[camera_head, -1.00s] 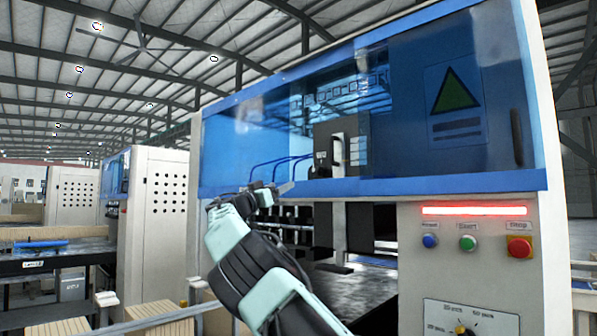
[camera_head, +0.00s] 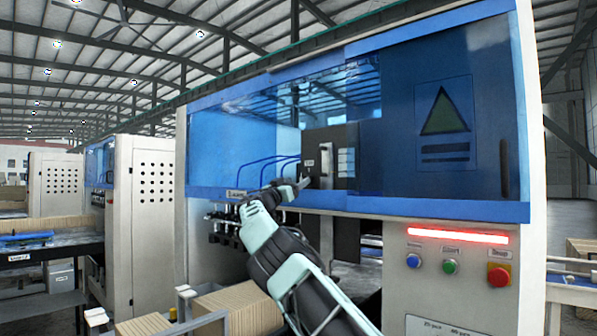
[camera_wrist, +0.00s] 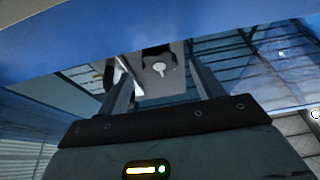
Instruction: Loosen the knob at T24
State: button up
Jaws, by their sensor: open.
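My gripper (camera_head: 303,183) is at the front of the machine's blue-framed window, beside a dark panel (camera_head: 318,143) with pale labels. In the wrist view my gripper (camera_wrist: 159,78) is open, its two fingers apart with nothing held. A small pale knob-like piece (camera_wrist: 159,68) on a dark mount shows beyond and between the fingertips, apart from them. I cannot tell whether it is the T24 knob; no T24 marking is readable.
The blue frame (camera_head: 420,205) runs below the window, close to my arm. A red light strip (camera_head: 458,236) glows above blue, green and red buttons (camera_head: 498,275). Stacked boards (camera_head: 235,305) stand at lower left.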

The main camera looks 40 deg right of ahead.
jog(key=shift+p+x, duration=0.85)
jog(key=shift+x, duration=0.25)
jog(key=c, duration=1)
